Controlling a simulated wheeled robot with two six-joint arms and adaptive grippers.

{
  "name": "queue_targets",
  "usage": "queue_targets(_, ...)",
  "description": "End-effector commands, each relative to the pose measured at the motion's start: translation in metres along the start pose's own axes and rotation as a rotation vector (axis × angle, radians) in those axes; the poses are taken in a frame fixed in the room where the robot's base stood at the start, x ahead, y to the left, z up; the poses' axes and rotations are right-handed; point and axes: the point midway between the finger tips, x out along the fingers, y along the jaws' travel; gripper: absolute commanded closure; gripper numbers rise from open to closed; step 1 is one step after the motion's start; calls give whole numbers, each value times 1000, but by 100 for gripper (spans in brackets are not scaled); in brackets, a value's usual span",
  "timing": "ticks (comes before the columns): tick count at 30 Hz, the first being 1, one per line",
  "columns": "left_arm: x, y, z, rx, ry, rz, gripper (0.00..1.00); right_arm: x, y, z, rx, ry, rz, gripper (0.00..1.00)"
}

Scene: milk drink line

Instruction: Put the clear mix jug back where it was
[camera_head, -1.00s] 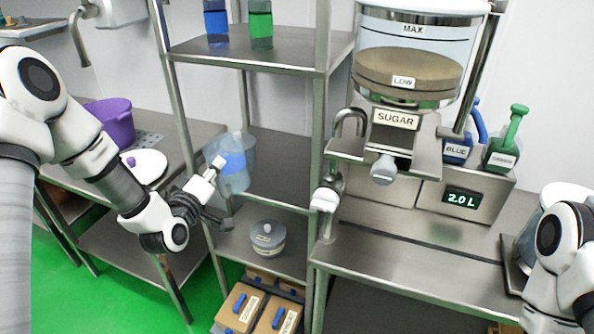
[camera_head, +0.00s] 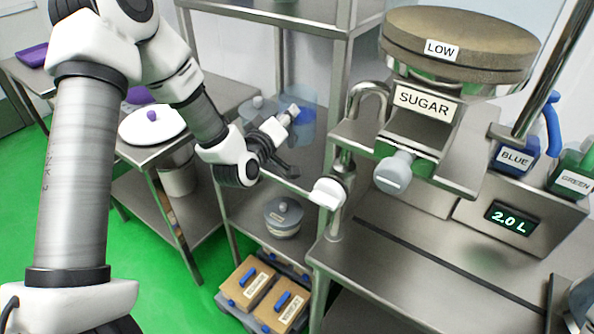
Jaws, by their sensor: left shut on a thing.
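The clear mix jug (camera_head: 307,118), see-through with a blue patch, is at the middle shelf (camera_head: 306,170) of the metal rack. My left gripper (camera_head: 290,120) is shut on its near left side. The jug looks upright. I cannot tell whether its base rests on the shelf or hangs just above it, as the gripper and arm hide part of it.
A rack post stands just right of the jug. A lidded pot (camera_head: 283,217) is on the shelf below, with boxes (camera_head: 246,283) lower down. The sugar dispenser (camera_head: 420,105) and a tap (camera_head: 334,192) are to the right. A white lid (camera_head: 152,125) lies on the left table.

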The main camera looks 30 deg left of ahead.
Motion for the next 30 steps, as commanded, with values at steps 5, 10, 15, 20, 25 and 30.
queue_targets(5,6,17,-3,15,2,7,100,52,1,-1,1,1,0,48)
queue_targets(10,6,22,-4,25,-11,-1,100,57,1,-1,1,2,0,48)
queue_targets(15,8,-3,19,28,-13,-4,100,54,0,-1,1,2,0,48)
queue_targets(20,9,-19,35,27,-12,-2,100,53,0,-1,1,2,0,48)
queue_targets(25,10,-39,55,28,-13,-2,100,53,0,-1,1,2,0,48)
queue_targets(30,10,-42,57,26,-9,2,100,53,0,-1,1,2,0,48)
